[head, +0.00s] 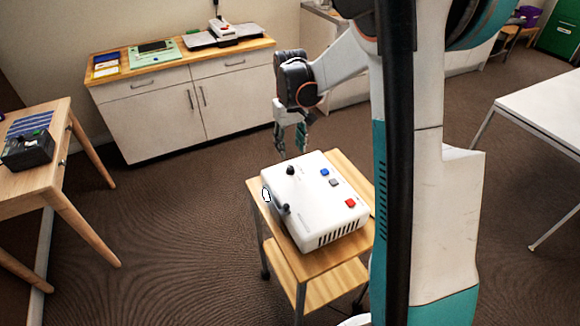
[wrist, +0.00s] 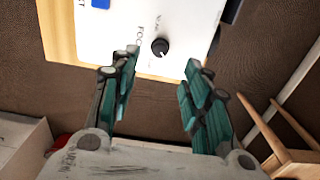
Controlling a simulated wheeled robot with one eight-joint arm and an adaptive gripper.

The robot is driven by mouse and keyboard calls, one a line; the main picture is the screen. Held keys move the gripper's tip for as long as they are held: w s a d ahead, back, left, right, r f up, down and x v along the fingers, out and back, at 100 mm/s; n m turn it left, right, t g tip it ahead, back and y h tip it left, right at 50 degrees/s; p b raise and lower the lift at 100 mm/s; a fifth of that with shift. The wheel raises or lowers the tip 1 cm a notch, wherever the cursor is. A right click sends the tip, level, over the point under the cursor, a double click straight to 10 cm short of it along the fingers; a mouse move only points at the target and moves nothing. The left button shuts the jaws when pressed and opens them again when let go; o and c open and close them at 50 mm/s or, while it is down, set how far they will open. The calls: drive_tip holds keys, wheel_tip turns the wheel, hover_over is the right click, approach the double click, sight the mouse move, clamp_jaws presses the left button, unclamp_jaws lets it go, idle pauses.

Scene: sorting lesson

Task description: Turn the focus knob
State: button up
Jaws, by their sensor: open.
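A white device (head: 318,215) with printed labels sits on a small wooden cart. A black round knob (wrist: 160,47) with a light pointer mark is on its top face in the wrist view. Lettering beside it seems to begin "FOC" and is partly hidden by a finger. It appears to be the dark knob (head: 290,170) near the device's far edge in the head view. My gripper (wrist: 162,64) is open and empty, with the knob ahead of the gap between its teal fingertips and not touched. In the head view my gripper (head: 291,142) hangs just beyond the device's far edge.
The device also bears a blue button (head: 324,172), a grey button (head: 334,182), a red button (head: 350,202) and another dark knob (head: 286,208). The cart top (head: 358,170) has little bare room. A cabinet (head: 160,115) and a wooden table (head: 40,180) stand apart, with open floor between.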

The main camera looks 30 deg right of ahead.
sight(290, 167)
wheel_tip(290, 167, down, 8)
drive_tip(key=shift+f+b, duration=0.2)
drive_tip(key=shift+b, duration=0.9)
clamp_jaws()
